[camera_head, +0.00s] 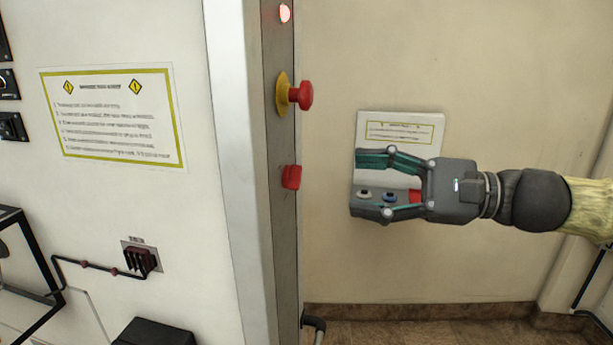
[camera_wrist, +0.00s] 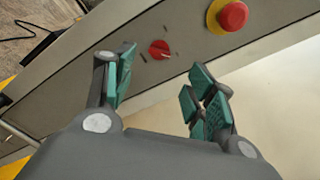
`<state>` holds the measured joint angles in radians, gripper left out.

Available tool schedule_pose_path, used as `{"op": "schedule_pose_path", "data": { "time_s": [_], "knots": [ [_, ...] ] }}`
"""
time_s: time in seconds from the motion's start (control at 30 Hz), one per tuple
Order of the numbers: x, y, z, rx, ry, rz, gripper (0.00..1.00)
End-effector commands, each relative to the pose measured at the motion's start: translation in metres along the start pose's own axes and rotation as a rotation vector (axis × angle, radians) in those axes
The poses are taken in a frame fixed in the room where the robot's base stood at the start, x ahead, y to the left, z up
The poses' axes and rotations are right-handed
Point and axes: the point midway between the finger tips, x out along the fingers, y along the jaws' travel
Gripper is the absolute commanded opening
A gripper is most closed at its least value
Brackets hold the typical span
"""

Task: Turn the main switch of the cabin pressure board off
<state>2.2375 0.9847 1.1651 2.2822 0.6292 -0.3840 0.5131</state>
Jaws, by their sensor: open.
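A red rotary switch (camera_head: 291,177) sits on the narrow side face of the cabinet, below a red mushroom button on a yellow collar. In the wrist view the red switch (camera_wrist: 159,50) shows beyond my fingertips, between them and nearer the left finger, with small dark marks around it. My gripper (camera_head: 375,185) is open and empty, to the right of the switch with its fingers pointing left at the cabinet. Its green-padded fingertips also show in the wrist view (camera_wrist: 160,95). A clear gap lies between the fingertips and the switch.
The red mushroom button (camera_head: 305,95) juts out above the switch, with a lit lamp (camera_head: 284,13) over it. A wall box (camera_head: 363,212) with buttons and a placard (camera_head: 400,128) is behind my gripper. Free air lies between my fingers and the cabinet edge.

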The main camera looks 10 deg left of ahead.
Motion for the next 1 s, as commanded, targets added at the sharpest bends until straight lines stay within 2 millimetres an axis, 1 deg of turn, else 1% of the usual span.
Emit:
{"op": "schedule_pose_path", "data": {
  "time_s": [0.1, 0.7, 0.9, 1.0],
  "knots": [
    [0.013, 0.0, 0.001, 0.003, -0.001, 0.001, 0.55],
    [0.071, 0.0, 0.0, 0.003, 0.0, 0.001, 0.55],
    [0.085, 0.0, 0.0, 0.001, 0.0, 0.001, 0.55],
    [0.089, 0.0, -0.001, 0.001, 0.001, 0.0, 0.55]
  ]
}}
